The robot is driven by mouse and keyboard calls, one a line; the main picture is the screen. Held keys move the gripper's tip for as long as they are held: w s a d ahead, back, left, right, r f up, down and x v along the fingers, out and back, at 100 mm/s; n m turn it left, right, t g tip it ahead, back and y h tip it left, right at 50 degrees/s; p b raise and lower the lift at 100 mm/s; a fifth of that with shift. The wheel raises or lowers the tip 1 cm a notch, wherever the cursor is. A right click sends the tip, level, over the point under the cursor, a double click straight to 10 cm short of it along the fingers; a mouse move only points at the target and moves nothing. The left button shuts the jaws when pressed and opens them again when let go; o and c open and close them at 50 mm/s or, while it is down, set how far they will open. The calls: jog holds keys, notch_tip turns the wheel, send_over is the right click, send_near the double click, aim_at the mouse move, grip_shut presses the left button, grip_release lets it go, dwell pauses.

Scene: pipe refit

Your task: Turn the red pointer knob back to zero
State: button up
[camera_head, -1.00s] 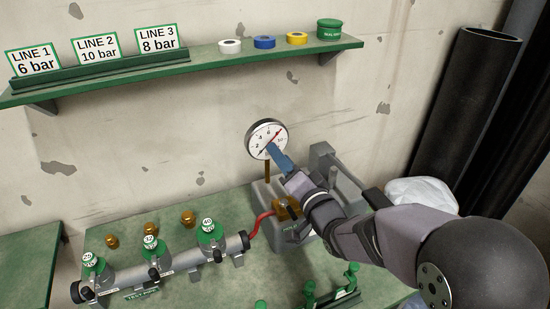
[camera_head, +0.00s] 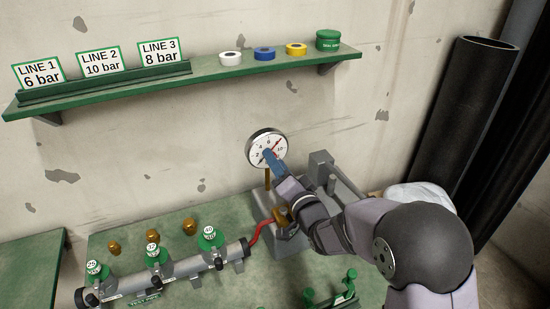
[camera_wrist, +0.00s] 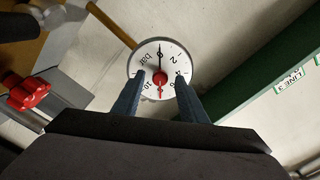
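The white round gauge (camera_head: 267,148) stands on a brass stem in front of the wall; its dial faces me in the wrist view (camera_wrist: 148,58). The red pointer knob (camera_wrist: 160,78) sits at the dial's centre, its red pointer aimed down in that view, away from the zero. A black needle points up toward the zero. My gripper (camera_head: 269,155) is at the dial's face. In the wrist view its blue fingers (camera_wrist: 160,77) are open, one on each side of the red knob, with gaps visible. In the head view the gripper partly covers the dial.
A grey pump with a red hose (camera_head: 258,232) stands below the gauge. A pipe manifold (camera_head: 180,267) with green-capped valves lies on the green bench. A green shelf (camera_head: 220,73) with line cards and tape rolls runs above. Black pipes (camera_head: 464,110) stand at right.

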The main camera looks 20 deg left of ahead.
jog(key=shift+w+a, duration=0.45)
jog(key=shift+a, duration=0.05)
grip_shut()
jog(key=shift+f+n+b, duration=0.1)
jog(key=shift+n+b, duration=0.2)
